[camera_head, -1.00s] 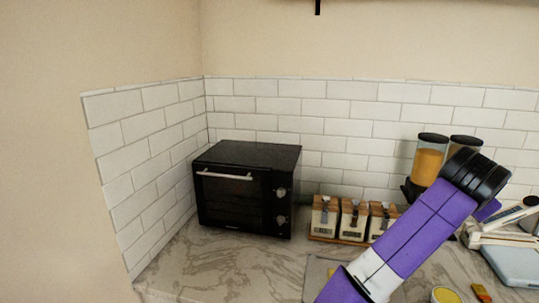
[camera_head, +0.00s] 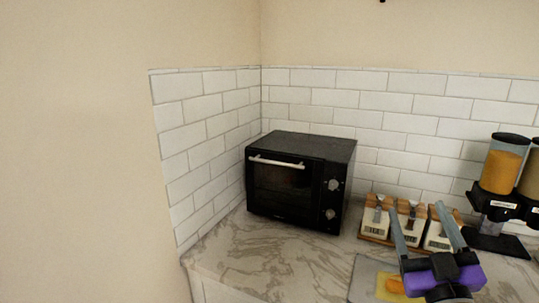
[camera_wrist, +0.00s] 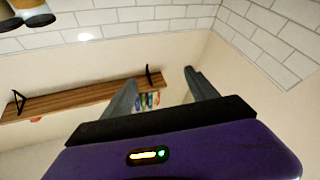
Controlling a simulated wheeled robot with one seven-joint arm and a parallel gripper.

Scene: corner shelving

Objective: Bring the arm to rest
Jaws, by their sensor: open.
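My gripper (camera_head: 424,226) is at the lower right in the head view, with its two grey fingers pointing up and spread apart. It is open and holds nothing. Its purple body shows below the fingers, in front of the counter. Most of my arm is out of the head view.
A black toaster oven (camera_head: 300,181) stands in the counter corner. Wooden-topped jars (camera_head: 408,220) and a cereal dispenser (camera_head: 502,165) stand behind and right of my gripper. A wooden shelf (camera_wrist: 85,97) hangs on the wall. The counter front-left is clear.

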